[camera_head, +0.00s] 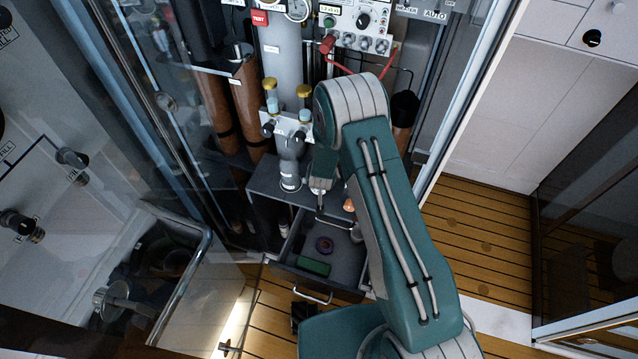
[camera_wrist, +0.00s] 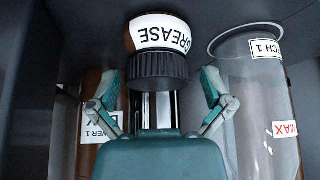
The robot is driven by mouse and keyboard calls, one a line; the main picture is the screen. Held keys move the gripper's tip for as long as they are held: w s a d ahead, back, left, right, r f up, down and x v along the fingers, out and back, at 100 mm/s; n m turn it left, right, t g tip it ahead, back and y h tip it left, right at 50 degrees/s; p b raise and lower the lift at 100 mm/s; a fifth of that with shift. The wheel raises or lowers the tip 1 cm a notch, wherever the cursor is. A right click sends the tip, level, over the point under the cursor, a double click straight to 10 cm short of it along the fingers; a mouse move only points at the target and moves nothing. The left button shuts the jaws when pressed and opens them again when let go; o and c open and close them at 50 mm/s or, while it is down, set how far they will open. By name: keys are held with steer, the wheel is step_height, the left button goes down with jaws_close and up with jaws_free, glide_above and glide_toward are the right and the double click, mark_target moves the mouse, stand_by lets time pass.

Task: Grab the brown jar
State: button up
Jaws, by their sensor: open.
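The brown jar (camera_wrist: 157,20) shows at the top of the wrist view, with a white label reading GREASE upside down and a ribbed black lid (camera_wrist: 158,68) toward me. My gripper (camera_wrist: 160,84) is open, its teal fingers apart on the left and right of the lid. I cannot tell whether either finger touches it. In the head view my gripper (camera_head: 320,190) is low by the grey cabinet, partly behind my arm. A small orange-brown thing (camera_head: 348,205) shows beside it; I cannot tell if it is the jar.
In the wrist view a brown cylinder (camera_wrist: 90,155) stands left and a clear cylinder (camera_wrist: 258,105) right, close to the fingers. Dark walls surround them. In the head view an open drawer (camera_head: 345,262) holds a green block (camera_head: 314,266) and a purple round thing (camera_head: 324,244).

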steer(key=shift+c, duration=0.3)
steer(key=shift+d, duration=0.15)
steer(key=c, duration=1.2)
steer(key=shift+r, duration=0.15)
